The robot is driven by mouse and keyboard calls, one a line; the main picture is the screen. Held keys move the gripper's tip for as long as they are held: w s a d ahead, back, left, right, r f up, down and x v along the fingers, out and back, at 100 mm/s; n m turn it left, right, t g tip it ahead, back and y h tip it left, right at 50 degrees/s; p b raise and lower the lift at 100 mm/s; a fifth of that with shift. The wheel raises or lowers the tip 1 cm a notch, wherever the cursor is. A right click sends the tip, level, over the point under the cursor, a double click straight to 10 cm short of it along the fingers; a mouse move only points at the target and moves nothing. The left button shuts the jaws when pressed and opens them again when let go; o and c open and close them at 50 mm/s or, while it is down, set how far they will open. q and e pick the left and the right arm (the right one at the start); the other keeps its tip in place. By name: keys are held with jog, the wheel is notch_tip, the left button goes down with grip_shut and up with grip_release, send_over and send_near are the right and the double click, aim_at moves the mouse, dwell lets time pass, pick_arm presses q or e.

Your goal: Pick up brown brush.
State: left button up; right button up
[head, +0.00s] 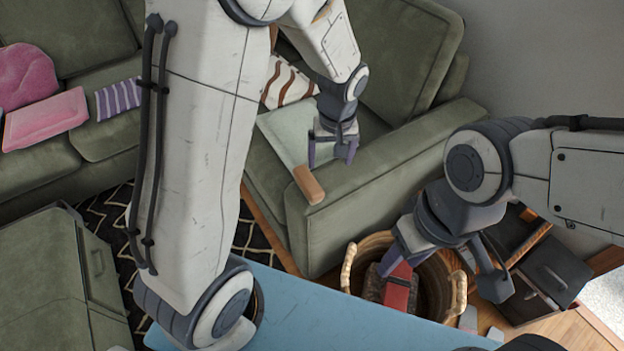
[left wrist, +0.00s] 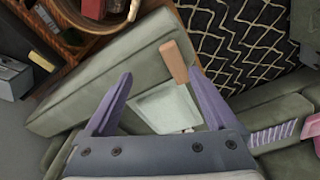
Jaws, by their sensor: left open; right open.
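The brown brush (head: 309,184) is a tan-brown block lying at the inner edge of the green sofa's armrest, at the end of a pale flat panel (head: 280,132). It also shows in the left wrist view (left wrist: 173,61), upper middle, between the lines of my fingers. My left gripper (head: 333,158) is open and empty, above and slightly right of the brush in the head view; it also shows in the left wrist view (left wrist: 160,76). I cannot tell its exact height over the brush. My right gripper (head: 441,272) is open over a wicker basket, apart from the brush.
The wicker basket (head: 349,268) stands on the floor beside the armrest (head: 350,215), with a red item (head: 398,289) in it. Dark boxes (head: 548,275) stand to its right. A striped cushion (head: 288,82) lies behind the pale panel. Pink cushions (head: 45,118) lie on the left sofa.

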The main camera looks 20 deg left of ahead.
pick_arm(q)
jog(key=w+a+f+n+b, duration=0.2)
jog(key=w+a+f+n, duration=0.3)
jog(key=f, duration=0.3)
send_over(308, 179)
jog(key=shift+m+y, duration=0.3)
jog(key=shift+m, duration=0.1)
jog(key=f, duration=0.5)
jog(key=shift+s+d, duration=0.3)
jog(key=shift+s, duration=0.05)
jog(key=shift+w+a+f, duration=0.15)
jog(key=shift+f, duration=1.35)
jog(key=shift+w+a+f, duration=0.15)
jog(key=shift+f, duration=1.3)
grip_shut()
pick_arm(e)
notch_tip(308, 179, down, 3)
jog(key=shift+s+r, duration=0.1)
pick_arm(q)
jog(key=shift+r, duration=0.15)
notch_tip(308, 179, up, 4)
jog(key=shift+r, duration=0.2)
jog(key=s+d+r, duration=0.5)
jog(key=d+r, duration=0.1)
jog(key=d, duration=0.4)
jog(key=shift+s+r+b, duration=0.2)
jog(key=shift+s+b, duration=0.15)
jog(key=shift+s, duration=0.05)
pick_arm(e)
jog(key=shift+f, duration=0.45)
